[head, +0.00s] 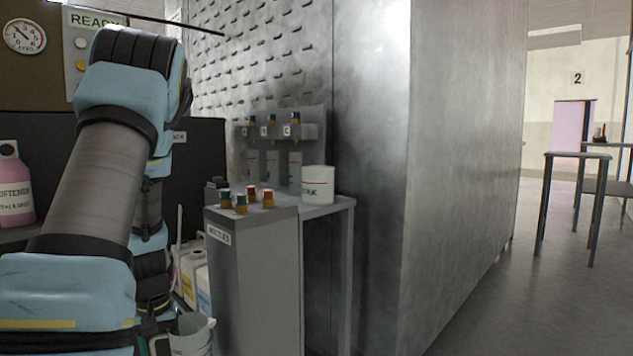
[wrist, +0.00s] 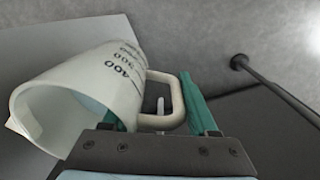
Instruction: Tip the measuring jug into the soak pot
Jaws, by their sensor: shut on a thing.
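The measuring jug (wrist: 95,85) is white with dark graduation marks. In the wrist view it lies to the left of my gripper (wrist: 162,108), with its open mouth toward the lower left and something pale blue inside. The teal fingers are shut on its handle. In the head view the jug (head: 192,338) is at the bottom edge, partly cut off and roughly upright, beside my arm. No pot is marked as the soak pot; a white pot (head: 318,186) with a label ending in "RK" stands on a grey side shelf. I cannot tell whether it is the soak pot.
A grey cabinet (head: 255,275) with several small coloured-cap bottles on top stands right of the jug. White containers (head: 196,275) sit behind the jug. A pink softener bottle (head: 14,188) is at far left. A large metal wall (head: 450,150) borders open floor at right.

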